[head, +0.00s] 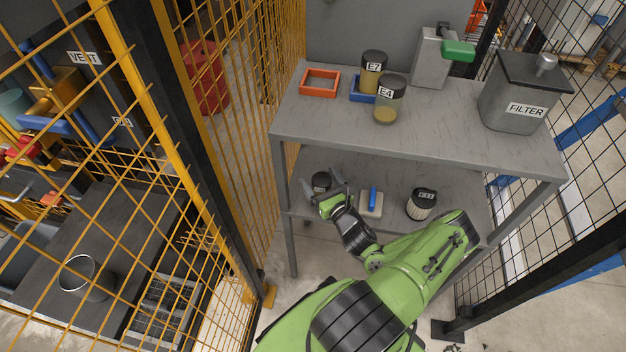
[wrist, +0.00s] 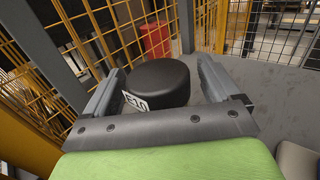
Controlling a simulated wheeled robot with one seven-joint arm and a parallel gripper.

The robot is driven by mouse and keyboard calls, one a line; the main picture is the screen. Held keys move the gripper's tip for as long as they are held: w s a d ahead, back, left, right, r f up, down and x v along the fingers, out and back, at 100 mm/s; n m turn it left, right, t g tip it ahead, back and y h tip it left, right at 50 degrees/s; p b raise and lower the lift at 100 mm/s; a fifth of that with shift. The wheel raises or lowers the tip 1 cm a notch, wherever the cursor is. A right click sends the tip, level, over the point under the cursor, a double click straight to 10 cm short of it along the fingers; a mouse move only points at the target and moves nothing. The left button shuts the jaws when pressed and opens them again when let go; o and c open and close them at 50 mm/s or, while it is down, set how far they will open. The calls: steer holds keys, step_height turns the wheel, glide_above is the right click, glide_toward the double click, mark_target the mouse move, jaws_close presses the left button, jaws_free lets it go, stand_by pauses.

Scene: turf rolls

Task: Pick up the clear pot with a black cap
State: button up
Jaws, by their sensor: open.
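A pot with a black cap (head: 320,182) stands at the left end of the lower shelf. In the wrist view its broad black cap (wrist: 162,80) fills the space between my fingers, with a white label reading E10 on its side. Its lower body is mostly hidden, so I cannot tell how clear it is. My gripper (head: 323,190) is open, with one finger on each side of the pot. Contact with either finger does not show.
The lower shelf also holds a pale block with a blue handle (head: 372,197) and a black-capped jar (head: 421,204). Above are jars E7 (head: 373,72) and E4 (head: 388,101), an orange tray (head: 320,82) and a FILTER box (head: 522,95). Yellow mesh fencing (head: 235,150) stands close left.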

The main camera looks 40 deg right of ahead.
steer(key=shift+s+a+r, duration=0.1)
steer(key=shift+s+r, duration=0.1)
steer(key=shift+s, duration=0.15)
steer(key=shift+s+r, duration=0.1)
steer(key=shift+s, duration=0.1)
steer(key=shift+c, duration=0.9)
steer(key=shift+w, duration=0.2)
steer(key=c, duration=1)
steer(key=shift+c, duration=0.2)
